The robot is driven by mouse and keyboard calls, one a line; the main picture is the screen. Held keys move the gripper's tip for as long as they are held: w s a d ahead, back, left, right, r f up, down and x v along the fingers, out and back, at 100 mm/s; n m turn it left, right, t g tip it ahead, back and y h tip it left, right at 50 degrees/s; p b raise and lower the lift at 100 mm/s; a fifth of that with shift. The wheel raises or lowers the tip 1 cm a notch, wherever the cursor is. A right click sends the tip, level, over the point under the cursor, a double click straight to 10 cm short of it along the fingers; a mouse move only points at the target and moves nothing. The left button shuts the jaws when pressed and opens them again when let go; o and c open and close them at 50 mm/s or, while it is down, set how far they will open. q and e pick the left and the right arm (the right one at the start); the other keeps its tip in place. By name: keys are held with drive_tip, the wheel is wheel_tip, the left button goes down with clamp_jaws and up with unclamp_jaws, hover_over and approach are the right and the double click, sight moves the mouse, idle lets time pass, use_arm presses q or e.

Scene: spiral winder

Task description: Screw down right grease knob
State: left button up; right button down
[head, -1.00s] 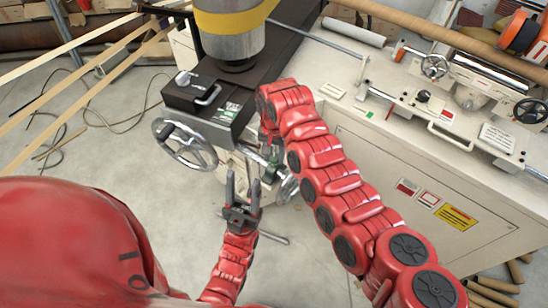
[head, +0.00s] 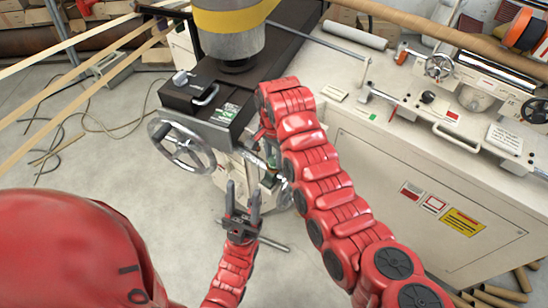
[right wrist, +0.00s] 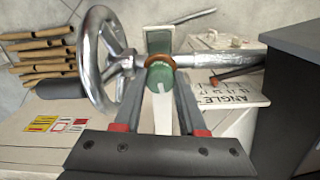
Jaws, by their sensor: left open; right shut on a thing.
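The right grease knob (right wrist: 160,80) is a green cylinder with a copper-coloured ring at its top, seen in the right wrist view beside a metal shaft. My right gripper (right wrist: 163,76) is shut on it, with one finger on each side. My left gripper (head: 242,198) is open and empty, fingers pointing up the picture, below the machine's front and apart from the knob.
A chrome handwheel (head: 182,146) stands left of the knob, and another handwheel (right wrist: 103,60) is close to my right gripper. The white machine cabinet (head: 400,165) fills the right side. An angle plate (right wrist: 228,90) lies behind the shaft. The floor at left is mostly clear, with cables.

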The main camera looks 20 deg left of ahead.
sight(274, 158)
drive_tip(key=shift+c, duration=2.3)
unclamp_jaws()
wheel_tip(274, 158, up, 17)
drive_tip(key=shift+r+p, duration=0.15)
drive_tip(key=shift+p, duration=0.15)
drive_tip(key=shift+w, duration=0.1)
